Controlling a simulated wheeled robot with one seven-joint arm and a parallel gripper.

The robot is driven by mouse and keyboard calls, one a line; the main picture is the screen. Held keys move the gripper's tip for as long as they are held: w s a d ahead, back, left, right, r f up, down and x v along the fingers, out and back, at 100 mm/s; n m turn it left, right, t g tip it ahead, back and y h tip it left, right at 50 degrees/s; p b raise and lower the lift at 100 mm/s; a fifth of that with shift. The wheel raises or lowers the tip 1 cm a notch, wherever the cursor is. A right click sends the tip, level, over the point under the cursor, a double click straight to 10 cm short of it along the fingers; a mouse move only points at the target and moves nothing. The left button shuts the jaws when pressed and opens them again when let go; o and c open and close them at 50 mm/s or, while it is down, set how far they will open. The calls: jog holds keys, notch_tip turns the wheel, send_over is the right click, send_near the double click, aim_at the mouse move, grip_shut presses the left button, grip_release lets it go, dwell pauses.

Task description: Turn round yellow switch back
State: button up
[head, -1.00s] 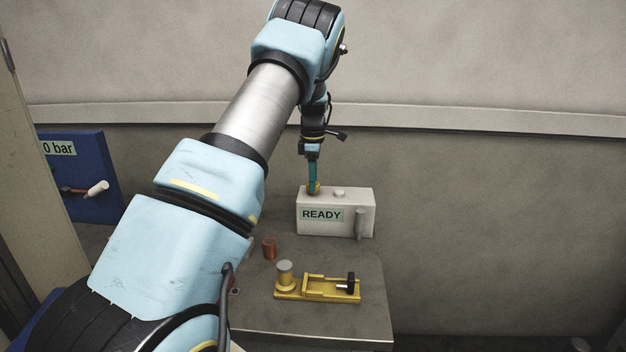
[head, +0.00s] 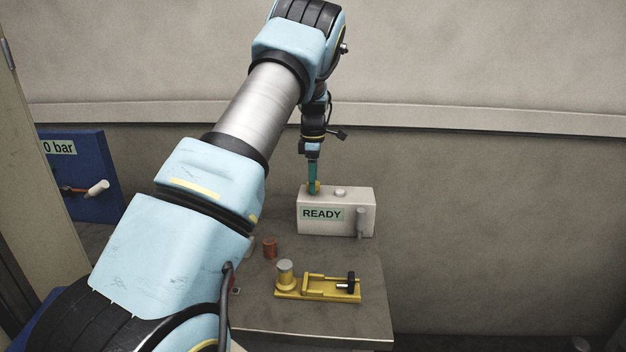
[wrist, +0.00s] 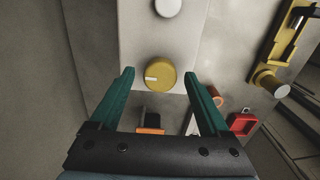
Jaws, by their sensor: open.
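The round yellow switch (wrist: 160,74) sits on top of a pale box (head: 335,225) labelled READY. It has a white mark on its left side in the wrist view. My gripper (wrist: 160,78) is open, with one green finger on each side of the switch; I cannot tell whether either finger touches it. In the head view my gripper (head: 313,186) points down at the left end of the box top, and the switch (head: 315,187) is partly hidden by the fingers.
A white button (head: 340,192) is on the box top, and a grey handle (head: 361,222) on its front. A yellow fixture (head: 318,288) and an orange-brown cylinder (head: 270,247) stand on the table (head: 330,325). A blue panel (head: 85,172) is at left, a red part (wrist: 242,124) below right.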

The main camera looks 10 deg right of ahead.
notch_tip(320, 180, up, 11)
jog(key=b, duration=0.3)
jog(key=shift+f, duration=0.1)
jog(key=s+a+f+m, duration=0.3)
jog(key=s+a+m, duration=0.2)
jog(key=s+a, duration=0.5)
jog(key=s+a+f+m, duration=0.2)
jog(key=s+a+m, duration=0.1)
jog(key=s, duration=0.3)
jog(key=s+a+f+m+t, duration=0.1)
jog(key=s+a+f+m, duration=0.1)
jog(key=s+a+m, duration=0.2)
jog(key=s+a+f+m, duration=0.2)
jog(key=s+a+m, duration=0.1)
jog(key=s, duration=0.7)
jog(key=shift+s+a+f+m+t, duration=0.15)
jog(key=shift+s+a+m+t, duration=0.15)
jog(key=shift+m, duration=0.3)
